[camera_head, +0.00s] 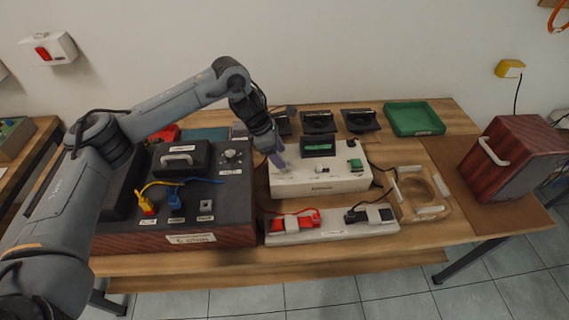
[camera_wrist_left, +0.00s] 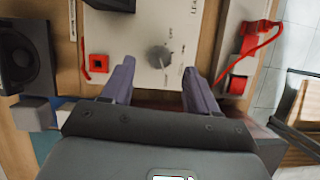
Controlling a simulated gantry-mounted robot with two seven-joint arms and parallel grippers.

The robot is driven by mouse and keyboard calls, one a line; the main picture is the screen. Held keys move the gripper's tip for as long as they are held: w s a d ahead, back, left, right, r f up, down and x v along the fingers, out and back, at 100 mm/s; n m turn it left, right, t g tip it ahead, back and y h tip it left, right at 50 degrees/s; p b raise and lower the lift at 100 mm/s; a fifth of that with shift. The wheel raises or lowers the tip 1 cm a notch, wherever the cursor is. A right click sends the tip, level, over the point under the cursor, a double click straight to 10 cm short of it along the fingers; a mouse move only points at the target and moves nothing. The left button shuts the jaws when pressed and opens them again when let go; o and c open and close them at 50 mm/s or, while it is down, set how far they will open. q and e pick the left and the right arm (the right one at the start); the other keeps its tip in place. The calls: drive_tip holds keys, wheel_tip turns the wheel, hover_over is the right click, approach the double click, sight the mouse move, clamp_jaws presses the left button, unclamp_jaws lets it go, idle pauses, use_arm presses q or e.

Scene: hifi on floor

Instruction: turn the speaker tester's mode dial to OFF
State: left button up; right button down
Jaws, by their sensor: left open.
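The speaker tester is a white box (camera_head: 325,180) at the middle of the bench, with a dark display (camera_head: 318,146) on top. Its mode dial, a round grey knob (camera_wrist_left: 160,57), shows in the left wrist view, with markings around it too small to read. In the head view the dial is largely hidden by my left gripper (camera_head: 281,168). In the left wrist view my left gripper (camera_wrist_left: 157,88) is open, its two purple fingers apart on either side below the dial, holding nothing. My right gripper is not in view.
A dark box with a yellow and a blue plug (camera_head: 176,203) stands left of the tester. Red and black leads lie on a white strip (camera_head: 332,227) in front. Speaker drivers (camera_head: 319,122) and a green tray (camera_head: 415,118) stand behind. A wooden speaker cabinet (camera_head: 515,155) is at the right.

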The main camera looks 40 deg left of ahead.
use_arm(q)
drive_tip(key=shift+b+x, duration=0.35)
drive_tip(key=shift+x, duration=1.7)
drive_tip(key=c, duration=1)
